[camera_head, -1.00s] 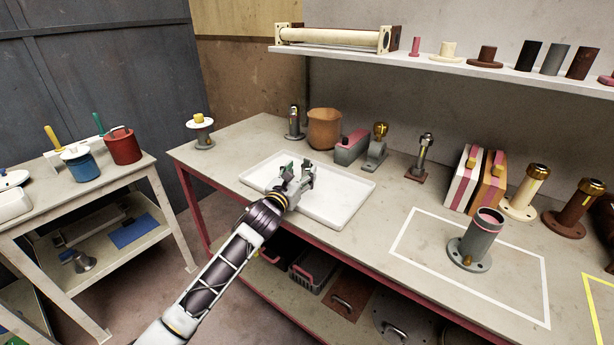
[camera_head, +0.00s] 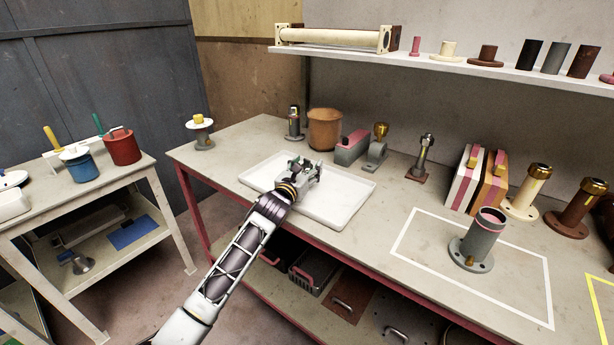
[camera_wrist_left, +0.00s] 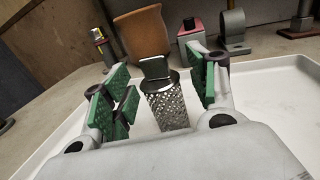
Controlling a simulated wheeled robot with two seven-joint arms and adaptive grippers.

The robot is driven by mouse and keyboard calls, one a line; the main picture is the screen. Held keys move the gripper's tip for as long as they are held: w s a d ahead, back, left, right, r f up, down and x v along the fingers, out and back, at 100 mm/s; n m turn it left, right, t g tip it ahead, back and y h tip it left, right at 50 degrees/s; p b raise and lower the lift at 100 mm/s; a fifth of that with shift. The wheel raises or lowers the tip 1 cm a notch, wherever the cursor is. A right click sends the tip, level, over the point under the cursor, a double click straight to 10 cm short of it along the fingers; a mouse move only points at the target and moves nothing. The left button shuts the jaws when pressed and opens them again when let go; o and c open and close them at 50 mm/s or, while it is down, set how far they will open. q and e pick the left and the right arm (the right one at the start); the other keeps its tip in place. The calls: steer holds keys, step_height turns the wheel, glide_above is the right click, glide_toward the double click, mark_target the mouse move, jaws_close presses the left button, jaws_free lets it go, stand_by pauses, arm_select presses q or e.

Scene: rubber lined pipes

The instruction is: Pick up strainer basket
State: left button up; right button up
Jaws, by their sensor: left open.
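The strainer basket (camera_wrist_left: 169,107) is a perforated metal cylinder with a dark, pale-edged tab at its top. In the left wrist view it stands in the white tray (camera_wrist_left: 268,98), between the green finger pads. In the head view the basket cannot be made out behind my gripper. My left gripper (camera_head: 308,167) is open over the tray, which also shows in the head view (camera_head: 342,213). In the left wrist view the fingers (camera_wrist_left: 162,80) are on both sides of the basket, with visible gaps. My right gripper is not in view.
An orange-brown pot (camera_head: 325,130) stands behind the tray, with a grey and pink block (camera_head: 351,149) to its right. A flanged grey pipe (camera_head: 477,240) stands inside a white outline at right. The bench between tray and outline is clear.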

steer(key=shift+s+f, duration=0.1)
arm_select(q)
steer(key=shift+c, duration=1.3)
steer(key=c, duration=0.9)
steer(key=shift+r, duration=0.2)
steer(key=shift+r, duration=0.85)
steer(key=shift+r+p, duration=1.1)
steer(key=shift+r, duration=2.9)
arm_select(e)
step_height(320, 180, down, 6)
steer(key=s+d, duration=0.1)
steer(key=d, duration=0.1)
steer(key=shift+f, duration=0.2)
